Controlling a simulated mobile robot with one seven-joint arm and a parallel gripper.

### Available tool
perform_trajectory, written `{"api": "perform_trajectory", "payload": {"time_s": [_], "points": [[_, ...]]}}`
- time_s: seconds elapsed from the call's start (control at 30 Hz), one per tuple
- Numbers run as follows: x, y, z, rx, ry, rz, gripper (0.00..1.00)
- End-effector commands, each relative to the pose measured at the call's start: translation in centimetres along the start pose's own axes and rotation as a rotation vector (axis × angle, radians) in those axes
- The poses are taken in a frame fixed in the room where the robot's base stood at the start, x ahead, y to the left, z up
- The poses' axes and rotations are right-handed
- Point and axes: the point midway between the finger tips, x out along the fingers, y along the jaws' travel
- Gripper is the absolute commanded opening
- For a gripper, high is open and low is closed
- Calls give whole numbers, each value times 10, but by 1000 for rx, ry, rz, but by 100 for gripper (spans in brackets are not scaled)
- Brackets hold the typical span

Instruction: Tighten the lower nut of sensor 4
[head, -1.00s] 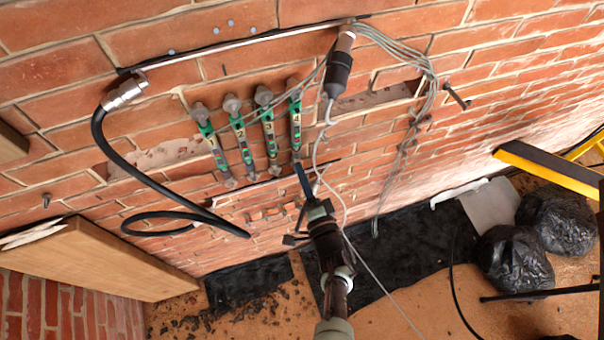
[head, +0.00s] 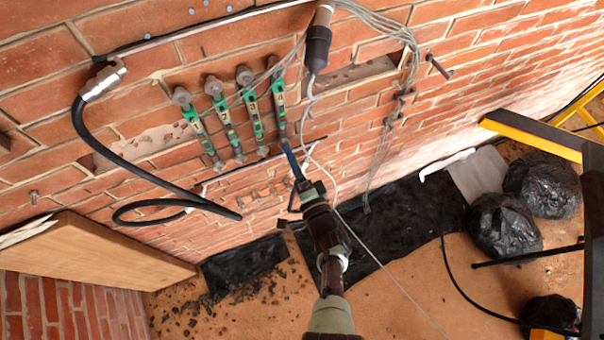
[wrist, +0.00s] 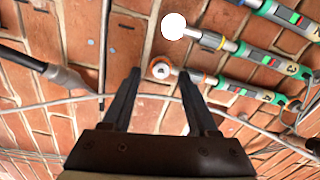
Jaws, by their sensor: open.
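Sensor 4 (head: 279,98) is the rightmost of a row of green sensors on the brick wall. In the wrist view the nearest sensor (wrist: 235,92), which looks like sensor 4, runs off to the right. Its end nut (wrist: 161,69), pale with an orange ring, appears between my fingertips. I cannot tell whether they touch it. My gripper (head: 290,152) is open at the lower end of sensor 4 and hides the nut there in the head view. Both dark fingers of my gripper (wrist: 159,76) show apart in the wrist view.
Sensor 3 (head: 251,108) and others stand close on the left. A thin grey cable (wrist: 60,101) crosses near my fingers. A black hose (head: 130,175) loops at left; a wooden board (head: 95,255) is below. Black bags (head: 505,225) lie on the floor at right.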

Motion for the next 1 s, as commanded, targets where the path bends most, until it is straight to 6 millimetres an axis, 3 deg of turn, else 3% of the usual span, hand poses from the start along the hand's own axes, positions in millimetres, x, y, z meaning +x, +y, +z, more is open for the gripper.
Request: {"api": "perform_trajectory", "payload": {"time_s": [0.5,0.7,1.0], "points": [[-104,-1,-1,4,7,5,60],[-120,0,0,4,2,4,60],[-122,1,1,3,0,3,60]]}}
